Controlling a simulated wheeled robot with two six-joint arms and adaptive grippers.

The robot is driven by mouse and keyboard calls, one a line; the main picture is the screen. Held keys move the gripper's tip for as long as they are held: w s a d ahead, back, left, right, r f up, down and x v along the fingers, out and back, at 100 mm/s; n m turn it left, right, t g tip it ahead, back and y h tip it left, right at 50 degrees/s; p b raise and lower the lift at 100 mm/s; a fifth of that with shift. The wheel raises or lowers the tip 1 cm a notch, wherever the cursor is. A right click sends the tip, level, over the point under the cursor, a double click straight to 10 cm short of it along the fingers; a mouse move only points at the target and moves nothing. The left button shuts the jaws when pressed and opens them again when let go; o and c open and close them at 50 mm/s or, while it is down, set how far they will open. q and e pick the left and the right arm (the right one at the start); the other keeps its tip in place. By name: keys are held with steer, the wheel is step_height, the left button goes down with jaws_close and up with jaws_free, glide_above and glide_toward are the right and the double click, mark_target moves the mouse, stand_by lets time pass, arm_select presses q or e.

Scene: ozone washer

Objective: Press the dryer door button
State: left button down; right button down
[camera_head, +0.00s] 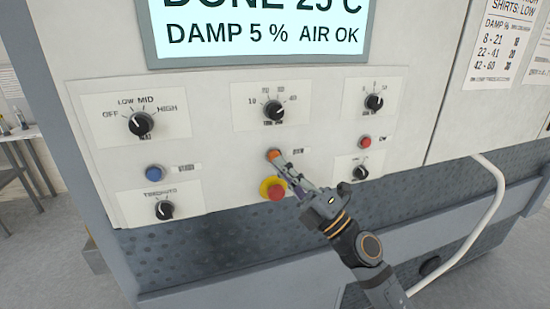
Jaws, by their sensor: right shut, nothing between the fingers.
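The dryer's control panel (210,115) fills the middle of the head view. An orange button (273,154) sits at the panel's centre, with a small label to its right that reads roughly "DOOR". My right gripper (281,160) is shut and empty. Its fingertips are at the lower right edge of the orange button; I cannot tell whether they touch it. A red mushroom button on a yellow ring (275,189) is just below, beside the fingers. A blue button (154,173) is at left and a small red button (366,142) at right. My left gripper is not in view.
Black knobs stick out around the buttons, including the heat knob (141,124) and a lower right knob (361,173). The display (258,30) above reads "DAMP 5 %" and "AIR OK". A white pipe (498,200) curves at right. A table (20,136) stands at far left.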

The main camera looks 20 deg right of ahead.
steer(key=shift+w+p, duration=0.3)
steer(key=shift+w, duration=0.2)
steer(key=shift+w, duration=0.45)
stand_by(0.6)
steer(key=shift+s, duration=0.95)
